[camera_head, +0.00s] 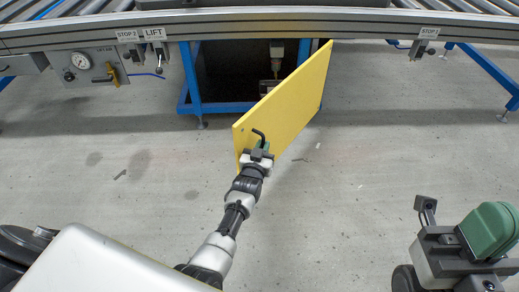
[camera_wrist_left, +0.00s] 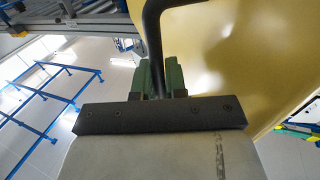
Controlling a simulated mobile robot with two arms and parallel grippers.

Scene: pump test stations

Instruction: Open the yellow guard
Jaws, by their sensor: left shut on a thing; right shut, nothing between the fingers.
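The yellow guard (camera_head: 285,108) is a flat panel under the conveyor. It stands swung out at an angle from the blue frame, with its near edge toward me. A dark bent handle (camera_head: 259,134) sits near that edge. My left gripper (camera_head: 262,147) is shut on the handle. In the left wrist view the green fingers (camera_wrist_left: 160,75) close around the dark handle bar (camera_wrist_left: 152,40), with the yellow guard (camera_wrist_left: 235,60) beside it. My right gripper (camera_head: 428,212) is at the lower right, away from the guard, shut and empty; its fingertips are only partly clear.
The conveyor rail (camera_head: 270,24) runs across the top, with a blue leg frame (camera_head: 190,85) and a dark opening behind the guard. A pressure gauge (camera_head: 81,61) and yellow lever (camera_head: 113,74) hang at the left.

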